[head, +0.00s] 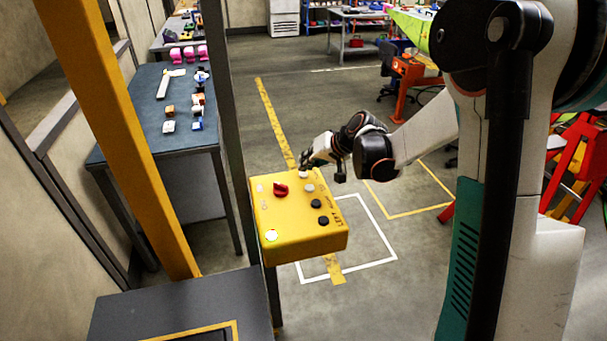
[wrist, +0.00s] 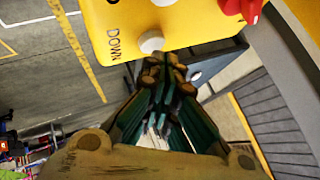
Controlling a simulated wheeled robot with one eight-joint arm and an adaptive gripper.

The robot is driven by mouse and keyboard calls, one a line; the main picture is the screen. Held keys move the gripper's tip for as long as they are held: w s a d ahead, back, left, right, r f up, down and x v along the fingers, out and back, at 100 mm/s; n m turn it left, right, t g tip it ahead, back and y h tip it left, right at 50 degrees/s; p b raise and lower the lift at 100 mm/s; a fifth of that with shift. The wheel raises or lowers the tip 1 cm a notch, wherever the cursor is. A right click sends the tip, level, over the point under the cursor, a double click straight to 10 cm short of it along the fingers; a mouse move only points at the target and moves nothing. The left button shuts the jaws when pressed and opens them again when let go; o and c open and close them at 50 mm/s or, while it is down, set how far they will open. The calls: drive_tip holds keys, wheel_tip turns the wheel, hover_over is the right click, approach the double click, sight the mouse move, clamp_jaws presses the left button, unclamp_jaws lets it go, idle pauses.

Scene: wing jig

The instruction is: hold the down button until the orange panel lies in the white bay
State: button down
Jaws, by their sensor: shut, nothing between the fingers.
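The yellow control box (head: 300,240) stands on a post in the middle of the head view. The down button is a white knob (wrist: 150,42) beside the word DOWN in the wrist view. My gripper (wrist: 165,62) is shut and empty, its fingertips right at the button's edge; I cannot tell whether they touch it. In the head view my gripper (head: 304,164) is over the box's far edge, by a white button. The white bay (head: 365,265) is a white outline on the floor behind the box, bare where it shows. I cannot make out the orange panel.
The box also carries a red knob (head: 281,189), black buttons (head: 323,221) and a lit lamp (head: 271,236). A yellow post (head: 125,130) and a blue-topped table (head: 150,125) stand left. An orange stand (head: 410,75) is at the back right.

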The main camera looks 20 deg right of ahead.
drive_tip(key=shift+f+b, duration=0.4)
drive_tip(key=shift+f, duration=0.1)
idle(0.4)
drive_tip(key=shift+r, duration=0.2)
idle(2.6)
drive_tip(key=shift+r+p, duration=0.55)
drive_tip(key=shift+r, duration=0.2)
drive_tip(key=shift+r+p, duration=1.55)
drive_tip(key=shift+r, duration=0.9)
